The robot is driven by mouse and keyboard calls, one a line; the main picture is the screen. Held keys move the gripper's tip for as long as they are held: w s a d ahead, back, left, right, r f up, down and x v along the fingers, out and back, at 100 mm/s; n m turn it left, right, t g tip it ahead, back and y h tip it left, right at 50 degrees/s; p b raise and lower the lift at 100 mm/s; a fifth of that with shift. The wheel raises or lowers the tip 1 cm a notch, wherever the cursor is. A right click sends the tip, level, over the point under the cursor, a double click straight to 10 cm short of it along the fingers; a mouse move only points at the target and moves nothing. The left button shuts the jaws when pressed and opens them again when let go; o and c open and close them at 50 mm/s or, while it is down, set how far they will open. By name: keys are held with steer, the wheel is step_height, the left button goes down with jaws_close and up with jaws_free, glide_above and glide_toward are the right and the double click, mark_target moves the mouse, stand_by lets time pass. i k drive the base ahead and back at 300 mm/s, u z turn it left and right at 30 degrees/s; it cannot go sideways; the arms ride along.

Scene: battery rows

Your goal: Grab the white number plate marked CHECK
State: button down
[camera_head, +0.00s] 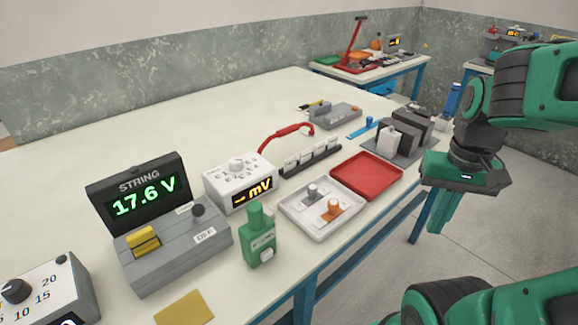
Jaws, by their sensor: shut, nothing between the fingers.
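Several small white plates (313,153) stand in a row in a dark holder (311,163) near the middle of the table. Their markings are too small to read, so I cannot tell which one says CHECK. My gripper (442,222) is green, points down and is shut and empty. It hangs off the table's right edge, to the right of the plates and well apart from them.
A white mV meter (237,180) and green bottle (259,237) stand left.

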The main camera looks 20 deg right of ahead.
mark_target(290, 164)
steer(key=z, duration=1.1)
steer(key=k, duration=1.15)
steer(key=u, duration=0.8)
steer(key=i, duration=1)
